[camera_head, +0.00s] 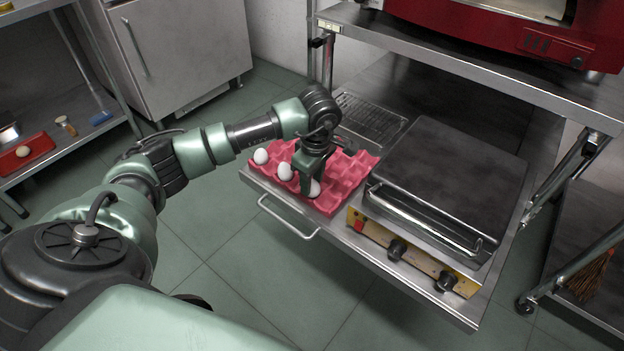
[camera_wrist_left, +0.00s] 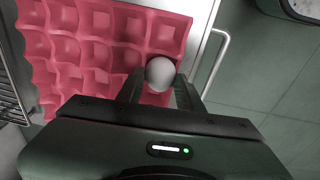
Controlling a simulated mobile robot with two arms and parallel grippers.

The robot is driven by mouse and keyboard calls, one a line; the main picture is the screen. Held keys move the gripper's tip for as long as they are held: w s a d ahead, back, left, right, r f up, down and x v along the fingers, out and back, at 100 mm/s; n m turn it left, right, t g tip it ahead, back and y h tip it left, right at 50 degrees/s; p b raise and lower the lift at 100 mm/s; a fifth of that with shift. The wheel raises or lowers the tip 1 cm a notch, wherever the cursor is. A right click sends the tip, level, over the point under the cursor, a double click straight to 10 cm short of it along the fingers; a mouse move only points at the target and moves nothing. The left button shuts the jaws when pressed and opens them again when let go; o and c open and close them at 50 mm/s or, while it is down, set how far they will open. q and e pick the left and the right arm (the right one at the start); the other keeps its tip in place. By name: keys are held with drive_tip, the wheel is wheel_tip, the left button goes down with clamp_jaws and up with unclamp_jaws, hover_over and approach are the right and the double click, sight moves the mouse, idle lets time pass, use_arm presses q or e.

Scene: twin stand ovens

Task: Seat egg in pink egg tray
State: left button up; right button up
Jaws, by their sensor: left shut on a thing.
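The pink egg tray (camera_head: 345,178) lies on the steel shelf, left of a flat griddle; it also shows in the left wrist view (camera_wrist_left: 108,52). My left gripper (camera_head: 311,187) points down over the tray's near edge. It is shut on a white egg (camera_head: 315,188), which shows between the fingers in the left wrist view (camera_wrist_left: 160,73). I cannot tell whether this egg touches a cup. Two other white eggs, one at the tray's left corner (camera_head: 261,156) and one beside the gripper (camera_head: 285,170), sit along the near-left edge. My right gripper is not in view.
The griddle (camera_head: 450,175) stands close to the tray's right. A shelf handle (camera_head: 285,220) juts out in front. A red oven (camera_head: 510,35) stands on the shelf above. At far left, a red tray (camera_head: 25,157) holds an egg (camera_head: 23,151).

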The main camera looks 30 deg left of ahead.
use_arm(q)
drive_tip(key=o, duration=0.9)
